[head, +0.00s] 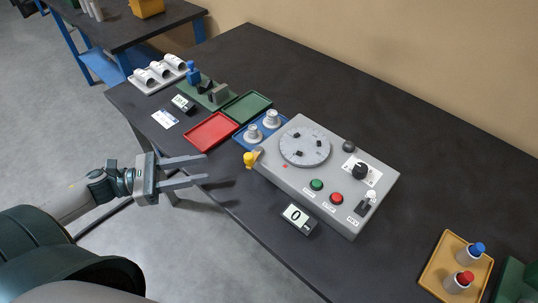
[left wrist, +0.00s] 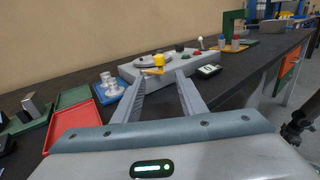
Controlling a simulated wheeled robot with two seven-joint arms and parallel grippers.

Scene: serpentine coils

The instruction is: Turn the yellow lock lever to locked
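The yellow lock lever (head: 250,158) sits at the left front corner of the grey control box (head: 325,171). In the left wrist view the lever (left wrist: 158,61) shows between and beyond the fingertips, on the near edge of the box (left wrist: 133,71). My left gripper (head: 206,170) is open and empty, left of the lever and apart from it, over the table's front edge. Its two fingers also show in the left wrist view (left wrist: 161,78). My right gripper is in neither view.
The box carries a round dial plate (head: 305,146), green (head: 317,184) and red buttons, a black knob and a toggle. A display reading 0 (head: 298,219) lies in front. Red (head: 212,132) and green (head: 246,107) trays and a blue tray with metal parts (head: 262,131) lie left.

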